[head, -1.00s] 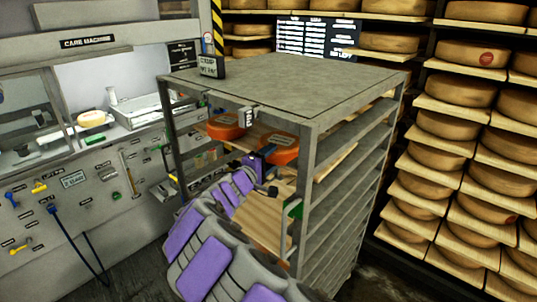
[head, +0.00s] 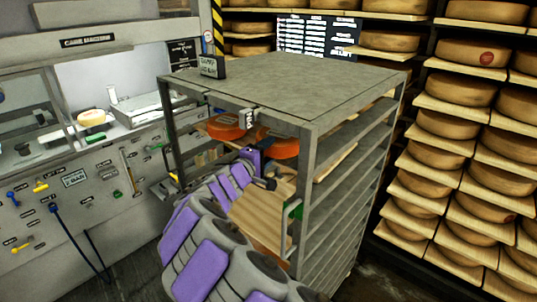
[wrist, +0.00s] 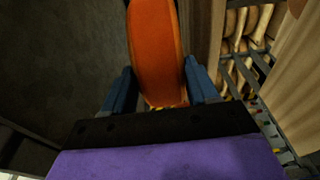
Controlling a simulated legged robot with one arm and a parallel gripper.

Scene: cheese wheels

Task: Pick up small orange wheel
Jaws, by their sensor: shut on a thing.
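Two orange wheels show in the head view inside the upper part of the grey rack. The left one (head: 226,127) lies by the rack's front left. The right one (head: 284,143) is beside my gripper (head: 262,155), partly hidden by the rack's top edge. In the wrist view an orange wheel (wrist: 155,45) stands between the two blue fingers of my gripper (wrist: 158,82), which is shut on it. It appears to be the right wheel, raised close under the rack's top. The finger contact is hidden in the head view.
The grey rack (head: 290,88) has a solid top just above the wheels and corner posts close to my arm. A wooden board (head: 262,215) lies below my gripper. Cheese shelves (head: 455,125) stand to the right and a grey machine (head: 85,170) to the left.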

